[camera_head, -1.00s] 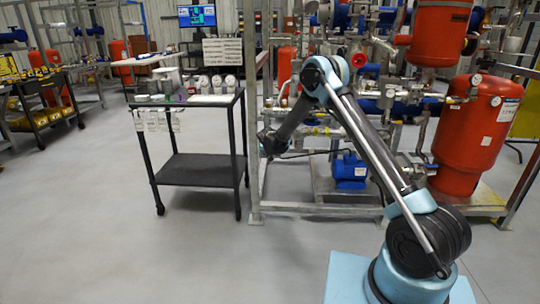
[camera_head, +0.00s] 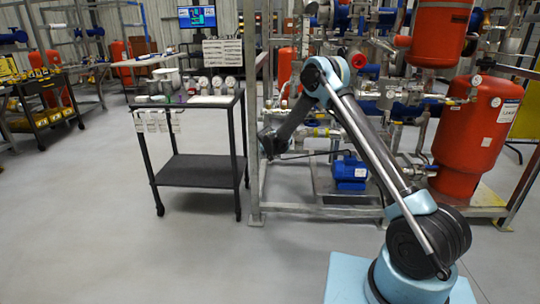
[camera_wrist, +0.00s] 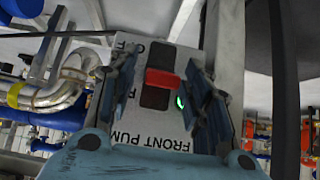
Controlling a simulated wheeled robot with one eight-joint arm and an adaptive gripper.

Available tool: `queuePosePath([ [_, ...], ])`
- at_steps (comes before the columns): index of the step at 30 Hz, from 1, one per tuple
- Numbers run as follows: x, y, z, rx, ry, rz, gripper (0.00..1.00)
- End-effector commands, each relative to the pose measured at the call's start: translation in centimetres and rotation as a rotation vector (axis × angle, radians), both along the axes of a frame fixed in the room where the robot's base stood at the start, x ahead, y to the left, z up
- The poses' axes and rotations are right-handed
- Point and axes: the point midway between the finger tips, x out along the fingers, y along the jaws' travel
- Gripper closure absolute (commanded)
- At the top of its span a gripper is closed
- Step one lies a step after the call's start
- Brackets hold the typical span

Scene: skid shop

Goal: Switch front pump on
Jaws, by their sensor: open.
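A small green glow (camera_wrist: 181,101) shows beside the lever, close to the right finger. My gripper (camera_wrist: 161,62) is open, with one blue-grey finger on each side of the red lever. I cannot tell whether either finger touches it. In the head view my arm's end reaches the left side of the pipe frame, and the panel cannot be made out there.
The metal skid frame (camera_head: 256,190) holds pipes, a blue pump motor (camera_head: 349,168) and red tanks (camera_head: 474,135). A black cart (camera_head: 196,170) with several gauges stands just left of my arm's end. Grey floor (camera_head: 90,225) is open at the front left.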

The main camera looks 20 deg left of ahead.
Motion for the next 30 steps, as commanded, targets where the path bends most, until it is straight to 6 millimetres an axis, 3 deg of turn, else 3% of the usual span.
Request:
queuePosePath([
  [21,-6.9,-1.6,7.0,0.001,0.0,0.002,0.55],
  [30,-8.0,-1.9,8.2,0.0,0.0,0.001,0.55],
])
